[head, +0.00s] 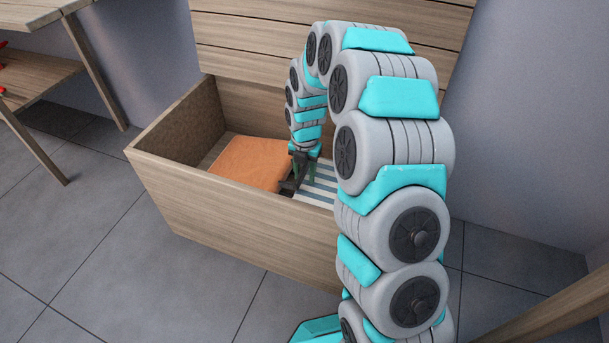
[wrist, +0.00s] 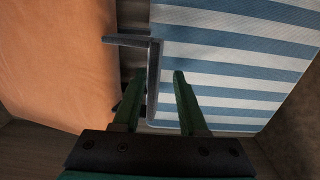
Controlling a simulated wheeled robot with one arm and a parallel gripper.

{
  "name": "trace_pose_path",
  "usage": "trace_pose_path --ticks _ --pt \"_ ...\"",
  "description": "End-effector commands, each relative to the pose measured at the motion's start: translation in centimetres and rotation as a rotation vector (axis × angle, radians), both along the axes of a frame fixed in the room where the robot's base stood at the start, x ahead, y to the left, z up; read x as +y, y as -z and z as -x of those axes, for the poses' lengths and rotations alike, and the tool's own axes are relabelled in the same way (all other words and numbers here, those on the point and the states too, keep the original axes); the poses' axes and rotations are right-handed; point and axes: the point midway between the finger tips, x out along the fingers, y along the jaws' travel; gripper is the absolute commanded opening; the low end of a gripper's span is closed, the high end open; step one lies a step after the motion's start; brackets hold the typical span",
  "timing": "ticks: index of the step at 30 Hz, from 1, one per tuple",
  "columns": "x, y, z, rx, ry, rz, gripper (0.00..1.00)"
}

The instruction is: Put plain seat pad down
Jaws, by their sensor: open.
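The plain orange seat pad (head: 250,162) lies in the left part of an open wooden chest (head: 235,233). In the wrist view the orange pad (wrist: 55,65) fills the left side. My gripper (head: 305,172) reaches down into the chest at the orange pad's right edge. In the wrist view its green fingers (wrist: 159,78) are open and apart from the orange pad, with no pad between them. A dark angled bar (wrist: 153,85) shows between the fingertips; whether they touch it I cannot tell. My arm hides the chest's right part.
A blue-and-white striped pad (head: 318,183) lies right of the orange one; it also shows in the wrist view (wrist: 235,60). The chest's raised lid (head: 250,45) stands behind. A wooden table (head: 45,85) is at left. Tiled floor in front is clear.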

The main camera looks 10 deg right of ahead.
Motion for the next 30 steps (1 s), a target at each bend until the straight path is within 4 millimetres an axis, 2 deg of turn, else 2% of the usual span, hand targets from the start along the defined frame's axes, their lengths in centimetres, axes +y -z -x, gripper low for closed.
trace_pose_path --ticks 16,21,26,30 --pt "0.0 -10.5 0.0 -0.005 0.001 -0.002 0.42" --pt "-0.1 -12.1 -0.1 -0.003 0.001 -0.001 0.42" --pt "-0.1 -12.5 0.0 -0.002 0.002 -0.001 0.42" --pt "0.1 -13.3 1.0 0.003 0.063 -0.004 0.42"
